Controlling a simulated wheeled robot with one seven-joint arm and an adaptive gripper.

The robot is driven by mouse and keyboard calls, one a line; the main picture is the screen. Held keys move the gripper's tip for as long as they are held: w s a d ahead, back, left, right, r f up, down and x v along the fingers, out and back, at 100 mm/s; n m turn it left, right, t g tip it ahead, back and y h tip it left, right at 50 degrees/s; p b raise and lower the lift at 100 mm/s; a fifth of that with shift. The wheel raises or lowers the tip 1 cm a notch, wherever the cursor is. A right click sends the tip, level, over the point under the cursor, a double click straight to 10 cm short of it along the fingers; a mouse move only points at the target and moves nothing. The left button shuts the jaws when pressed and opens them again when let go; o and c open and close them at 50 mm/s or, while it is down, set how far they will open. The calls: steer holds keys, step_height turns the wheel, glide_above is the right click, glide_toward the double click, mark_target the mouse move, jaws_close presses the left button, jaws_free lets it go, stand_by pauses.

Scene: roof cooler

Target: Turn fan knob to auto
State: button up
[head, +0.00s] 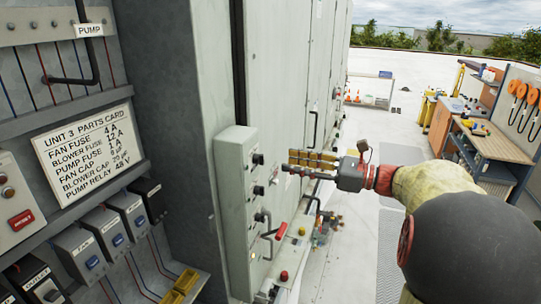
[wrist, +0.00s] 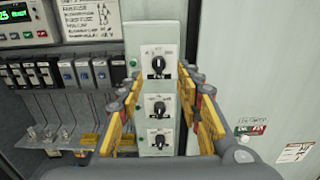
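A narrow grey control box (head: 235,205) stands out from the cabinet side and carries a column of black knobs. In the wrist view it faces me with a top knob (wrist: 157,65), a middle knob (wrist: 158,106) and a lower knob (wrist: 158,140). Small lettering sits above each knob; I cannot read which is the fan knob or its auto mark. The top knob's white pointer looks about upright. My gripper (wrist: 160,88) is open and empty, its yellow fingers either side of the knob column. In the head view my gripper (head: 292,163) is right of the box, apparently short of the knobs.
At left, an open cabinet holds a parts card (head: 88,150) and a row of grey fuse blocks (head: 103,232). A workbench (head: 490,140) stands at far right. The roof floor between is mostly clear.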

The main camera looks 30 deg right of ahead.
mark_target(259, 159)
steer(key=p+x, duration=0.1)
steer(key=x, duration=0.6)
steer(key=shift+w+a, duration=0.3)
steer(key=shift+c, duration=1.2)
jaws_close()
